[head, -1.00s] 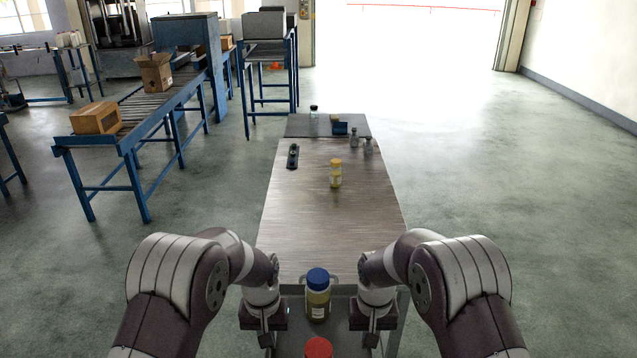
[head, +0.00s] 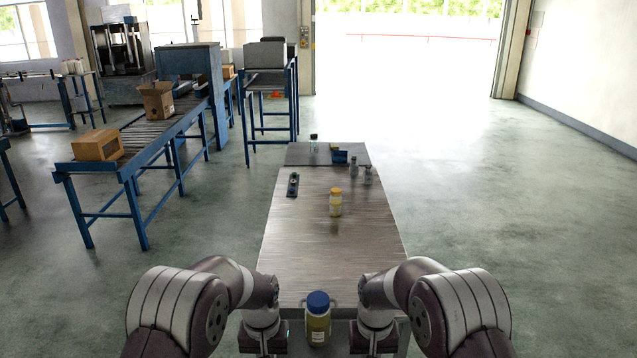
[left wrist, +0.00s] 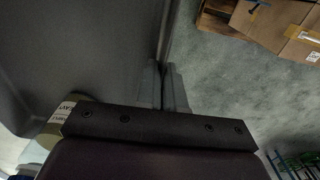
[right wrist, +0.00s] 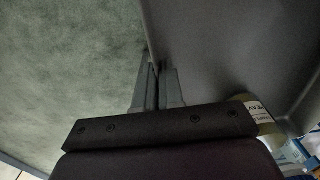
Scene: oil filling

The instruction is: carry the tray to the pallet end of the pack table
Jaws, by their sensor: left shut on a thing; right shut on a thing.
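The grey tray (left wrist: 85,50) fills much of both wrist views, and its other side shows in the right wrist view (right wrist: 230,45). My left gripper (left wrist: 166,80) is shut on one side wall of the tray. My right gripper (right wrist: 157,80) is shut on the opposite wall. A blue-capped bottle (head: 318,320) stands upright between my grippers, at the near end of the pack table (head: 295,235). In the head view the tray is mostly below the frame, and the fingertips are hidden.
A yellow-capped bottle (head: 335,202) stands mid-table. A dark mat (head: 305,155) at the far end bears a blue holder (head: 340,156); small clear bottles (head: 367,175) stand nearby. A blue roller conveyor (head: 150,135) is left. Cartons (left wrist: 290,30) show in the left wrist view. Floor right is clear.

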